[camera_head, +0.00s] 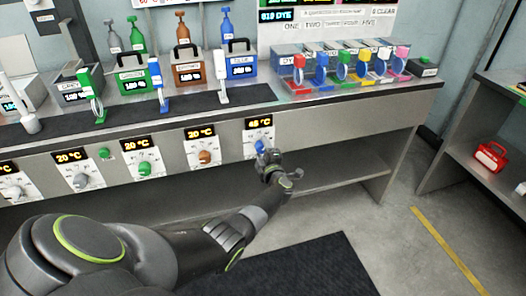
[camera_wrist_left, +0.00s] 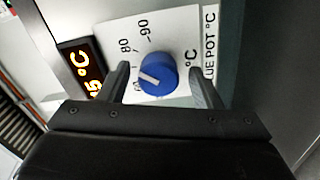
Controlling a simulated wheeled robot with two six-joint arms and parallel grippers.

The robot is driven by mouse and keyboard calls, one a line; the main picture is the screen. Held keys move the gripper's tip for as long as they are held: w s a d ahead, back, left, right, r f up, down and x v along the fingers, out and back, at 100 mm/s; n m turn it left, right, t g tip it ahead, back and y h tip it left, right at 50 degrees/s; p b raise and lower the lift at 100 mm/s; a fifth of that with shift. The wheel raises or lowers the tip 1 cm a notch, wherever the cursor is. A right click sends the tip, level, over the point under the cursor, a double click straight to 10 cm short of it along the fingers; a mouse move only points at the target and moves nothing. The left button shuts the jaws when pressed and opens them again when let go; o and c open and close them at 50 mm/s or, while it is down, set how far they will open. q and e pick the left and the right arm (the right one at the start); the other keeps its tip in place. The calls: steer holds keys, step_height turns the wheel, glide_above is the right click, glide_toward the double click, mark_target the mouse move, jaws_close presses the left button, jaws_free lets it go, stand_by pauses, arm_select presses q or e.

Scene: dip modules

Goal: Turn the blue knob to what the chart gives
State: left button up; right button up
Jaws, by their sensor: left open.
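The blue knob (camera_head: 260,146) is on a white dial panel on the bench front, at the right end of the knob row. In the left wrist view the blue knob (camera_wrist_left: 158,75) has a white pointer line, and the panel around it reads "80", "90" and "blue pot °C". Its display (camera_head: 259,123) seems to read 45 °C. My left gripper (camera_head: 267,163) is open at the knob; in the wrist view its fingers (camera_wrist_left: 160,84) stand on either side of the knob, with a gap visible on both sides. My right gripper is not in view.
Brown (camera_head: 205,157), green (camera_head: 145,168) and grey (camera_head: 81,181) knobs sit to the left, the brown display reading 20 °C. Blue (camera_head: 242,63) and brown (camera_head: 187,72) pots stand above. A clear rack (camera_head: 330,80) holds coloured items. A wall board (camera_head: 325,12) has small text, partly unreadable.

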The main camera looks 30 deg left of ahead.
arm_select(q)
steer(key=shift+s+d, duration=0.15)
steer(key=shift+d, duration=0.1)
steer(key=p+v, duration=0.2)
steer(key=v, duration=1.4)
steer(key=shift+s+d+p, duration=0.25)
steer(key=shift+d+p, duration=0.05)
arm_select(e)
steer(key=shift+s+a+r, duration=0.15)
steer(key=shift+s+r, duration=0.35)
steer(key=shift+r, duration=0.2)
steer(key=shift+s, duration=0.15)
